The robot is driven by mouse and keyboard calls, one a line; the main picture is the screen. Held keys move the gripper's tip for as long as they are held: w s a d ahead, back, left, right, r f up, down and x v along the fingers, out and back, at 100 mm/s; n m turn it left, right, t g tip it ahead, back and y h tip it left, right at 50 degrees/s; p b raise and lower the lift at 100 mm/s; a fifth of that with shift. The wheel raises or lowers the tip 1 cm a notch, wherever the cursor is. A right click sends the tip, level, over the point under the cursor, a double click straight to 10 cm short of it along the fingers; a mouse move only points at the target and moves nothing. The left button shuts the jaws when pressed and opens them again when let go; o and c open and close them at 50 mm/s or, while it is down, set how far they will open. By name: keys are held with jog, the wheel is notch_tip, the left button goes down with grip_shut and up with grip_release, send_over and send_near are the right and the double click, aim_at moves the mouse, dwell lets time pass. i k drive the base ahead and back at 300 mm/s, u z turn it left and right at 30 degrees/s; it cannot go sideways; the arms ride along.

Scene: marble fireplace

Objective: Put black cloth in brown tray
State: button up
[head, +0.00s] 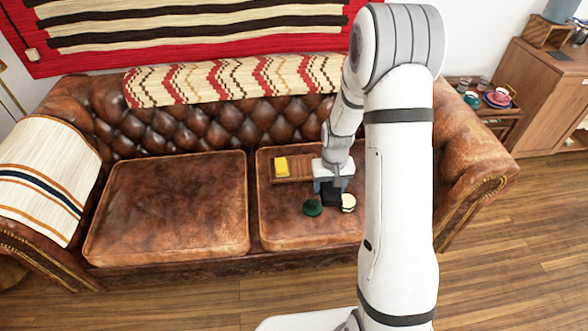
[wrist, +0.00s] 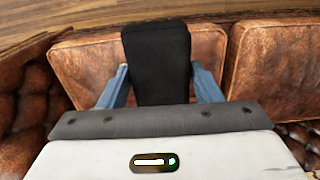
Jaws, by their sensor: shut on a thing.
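The black cloth (wrist: 158,60) is between the two blue fingers of my gripper (wrist: 158,78) in the wrist view. It looks like a dark folded block there. In the head view my gripper (head: 332,185) is over the right sofa cushion, with the black cloth (head: 330,197) at its lower end. I cannot tell whether the cloth touches the cushion. The brown tray (head: 306,168) lies on the same cushion, behind and left of the gripper. Its right end is hidden by the gripper. A yellow item (head: 282,166) sits on the tray's left part.
A dark green item (head: 312,207) and a cream-topped item (head: 348,203) lie on the cushion close to the gripper. The left sofa cushion (head: 165,205) is clear. A patterned throw (head: 230,80) covers the backrest. A small side table with cups (head: 497,97) stands at the right.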

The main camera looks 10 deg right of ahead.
aim_at(306, 168)
jog(key=z, duration=0.05)
jog(key=i, duration=0.95)
jog(key=u, duration=0.1)
